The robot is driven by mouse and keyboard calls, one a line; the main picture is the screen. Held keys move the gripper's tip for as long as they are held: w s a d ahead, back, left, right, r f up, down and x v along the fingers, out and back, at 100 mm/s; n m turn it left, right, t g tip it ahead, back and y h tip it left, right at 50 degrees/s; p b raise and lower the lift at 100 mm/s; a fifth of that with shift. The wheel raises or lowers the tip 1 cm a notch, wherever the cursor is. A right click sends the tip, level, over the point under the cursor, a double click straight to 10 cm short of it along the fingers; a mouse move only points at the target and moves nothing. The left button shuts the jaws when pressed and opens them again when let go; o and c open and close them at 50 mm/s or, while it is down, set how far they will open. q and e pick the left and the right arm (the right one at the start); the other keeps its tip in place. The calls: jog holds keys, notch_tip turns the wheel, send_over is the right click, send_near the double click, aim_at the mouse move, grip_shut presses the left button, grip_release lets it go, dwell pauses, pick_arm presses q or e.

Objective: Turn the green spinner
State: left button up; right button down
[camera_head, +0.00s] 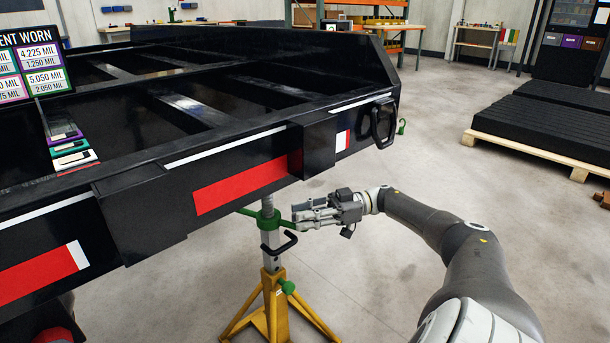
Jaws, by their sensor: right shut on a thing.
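The green spinner (268,218) is a collar with handles on the upper post of a yellow jack stand (273,299). It sits just under the black trailer frame (240,143). One handle points left and another points right. My right gripper (296,215) reaches in from the right and is shut on the right handle of the spinner. The gripper's fingers partly hide that handle. My left gripper is not in view.
The frame's lower edge hangs close above my right gripper. A black hook-shaped handle (279,244) and a green knob (287,287) stick out of the stand below. A pallet (530,150) with black beams lies at the right. The floor between is mostly clear.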

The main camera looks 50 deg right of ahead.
jog(key=shift+w+d+r, duration=0.15)
dwell(0.3)
jog(key=c, duration=1.3)
grip_release()
jog(key=shift+w, duration=0.15)
jog(key=shift+o, duration=0.2)
jog(key=v, duration=0.7)
